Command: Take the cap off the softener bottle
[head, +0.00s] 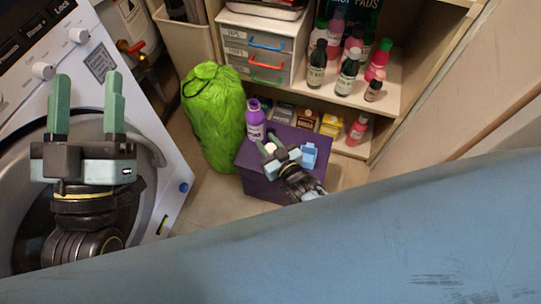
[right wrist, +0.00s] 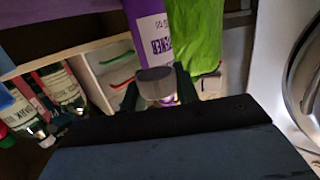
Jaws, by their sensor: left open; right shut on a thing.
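The purple softener bottle (head: 255,124) with a white label stands upright at the back left of a purple box. Its lower part also shows in the right wrist view (right wrist: 146,25). My right gripper (head: 270,148) is over the box, in front of the bottle. Its fingers are shut on a pale, round piece that looks like the cap (right wrist: 155,77). In the head view the piece appears apart from the bottle; in the right wrist view it overlaps the bottle. My left gripper (head: 87,104) is open and empty in front of the washing machine.
The purple box (head: 256,181) also holds a light-blue container (head: 309,155) right of my right gripper. A green bag (head: 212,115) stands left of the bottle. Shelves with several bottles (head: 347,72) and a drawer unit (head: 256,53) are behind. A large blue surface (head: 400,235) crosses the foreground.

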